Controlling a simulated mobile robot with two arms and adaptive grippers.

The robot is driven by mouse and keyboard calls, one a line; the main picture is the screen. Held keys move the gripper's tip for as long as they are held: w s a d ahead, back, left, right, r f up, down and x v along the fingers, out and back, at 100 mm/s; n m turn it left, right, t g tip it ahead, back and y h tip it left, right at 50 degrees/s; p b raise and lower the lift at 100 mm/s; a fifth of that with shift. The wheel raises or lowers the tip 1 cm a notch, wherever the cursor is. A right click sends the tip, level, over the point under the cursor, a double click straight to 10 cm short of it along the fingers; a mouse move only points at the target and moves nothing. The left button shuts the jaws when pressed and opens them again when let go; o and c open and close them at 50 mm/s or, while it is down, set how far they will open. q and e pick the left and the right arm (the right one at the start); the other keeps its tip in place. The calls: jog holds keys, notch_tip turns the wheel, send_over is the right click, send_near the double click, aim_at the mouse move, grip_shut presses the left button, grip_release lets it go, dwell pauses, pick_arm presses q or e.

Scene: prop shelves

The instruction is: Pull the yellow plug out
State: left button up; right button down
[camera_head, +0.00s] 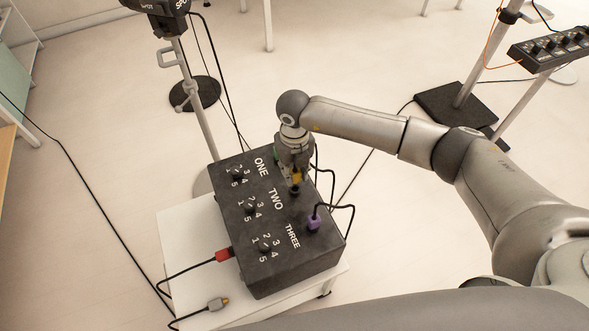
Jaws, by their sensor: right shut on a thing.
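The yellow plug (296,176) is at the top right part of the dark control box (290,268), beside the word TWO. My right gripper (295,172) comes down from above and is shut on the yellow plug. Just below the plug is a dark round socket (294,190); I cannot tell whether the plug is still seated in it. The fingertips are small and partly hidden by the wrist. My left gripper is not in view.
The box stands on a white stand (190,250). A loose grey connector (217,304) lies on the stand. Black cables run behind the box. A light stand (196,110) rises behind.

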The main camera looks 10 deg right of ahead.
aim_at(295, 168)
jog(key=shift+r+p, duration=1.15)
jog(key=shift+r, duration=0.8)
jog(key=shift+s+f, duration=0.1)
